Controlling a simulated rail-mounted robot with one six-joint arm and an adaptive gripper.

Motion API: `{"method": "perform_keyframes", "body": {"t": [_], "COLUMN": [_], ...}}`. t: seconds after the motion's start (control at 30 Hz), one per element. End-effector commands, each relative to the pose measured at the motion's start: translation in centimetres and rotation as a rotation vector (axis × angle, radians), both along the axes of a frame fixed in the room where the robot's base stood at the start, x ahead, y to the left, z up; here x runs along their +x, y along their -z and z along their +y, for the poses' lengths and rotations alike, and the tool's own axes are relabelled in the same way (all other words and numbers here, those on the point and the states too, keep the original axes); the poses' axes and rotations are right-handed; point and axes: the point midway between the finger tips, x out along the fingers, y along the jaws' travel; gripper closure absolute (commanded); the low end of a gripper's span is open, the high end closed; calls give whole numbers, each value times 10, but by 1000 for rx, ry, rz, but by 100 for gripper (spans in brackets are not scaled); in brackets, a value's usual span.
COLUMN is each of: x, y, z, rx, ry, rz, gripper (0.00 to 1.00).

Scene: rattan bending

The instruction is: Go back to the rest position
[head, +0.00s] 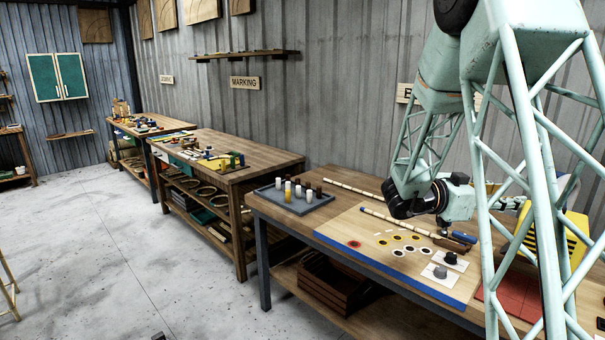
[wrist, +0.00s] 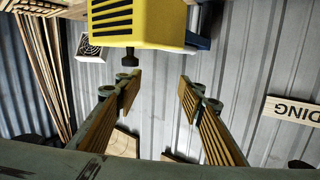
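My gripper (wrist: 159,88) is open in the wrist view, its two ribbed tan finger pads well apart with nothing between them. Behind the gap is the grey corrugated wall (wrist: 160,60). In the head view my arm is folded over the right part of the front workbench (head: 262,206). My gripper there is largely hidden behind lattice struts, so its fingers cannot be made out. A yellow slotted machine (wrist: 155,18) hangs in from the top of the wrist view. It also shows at the right of the bench in the head view (head: 573,238).
A pale board (head: 345,228) with blue edging and round marks lies on the bench. A grey tray (head: 272,200) of small cylinders stands left of it. Light rods (head: 352,190) lie near it. A red mat (head: 505,298) lies at right.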

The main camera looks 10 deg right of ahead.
Motion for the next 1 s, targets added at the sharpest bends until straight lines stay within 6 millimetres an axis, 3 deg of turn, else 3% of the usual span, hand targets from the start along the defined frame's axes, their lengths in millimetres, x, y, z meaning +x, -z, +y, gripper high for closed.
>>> {"method": "perform_keyframes", "body": {"t": [0.5,0.73,1.0], "x": [74,95,105], "y": [-40,-58,-77], "z": [73,120,183], "rx": [180,256,342], "ry": [-378,-542,-727], "rz": [-108,-123,-114], "gripper": [64,64,64]}}
